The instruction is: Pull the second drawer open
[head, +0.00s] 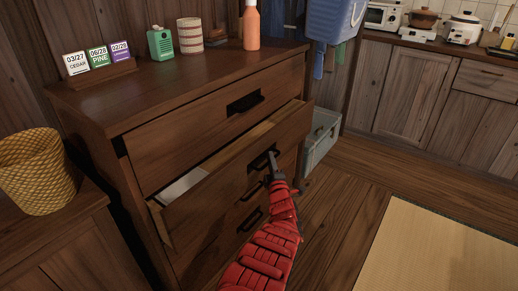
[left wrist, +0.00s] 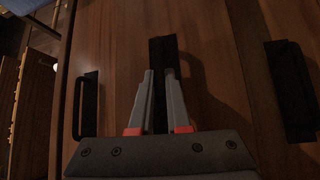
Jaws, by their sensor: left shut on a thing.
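The wooden chest of drawers (head: 125,108) stands at the left in the head view. Its second drawer (head: 206,192) is partly pulled out, and a gap shows its inside with a pale item (head: 182,186) at the left end. My left gripper (head: 273,160), on a red arm, is shut on the dark handle of the second drawer. In the left wrist view the two fingers (left wrist: 160,76) close around that handle (left wrist: 161,50). The top drawer's handle (head: 245,102) is free, and that drawer is closed. My right gripper is not in view.
On the chest top stand date cards (head: 97,58), a green box (head: 160,43), a striped canister (head: 190,35) and an orange bottle (head: 251,27). A woven basket (head: 36,172) is at left. A grey-green crate (head: 321,139) stands beside the chest. The floor (head: 355,165) at right is clear.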

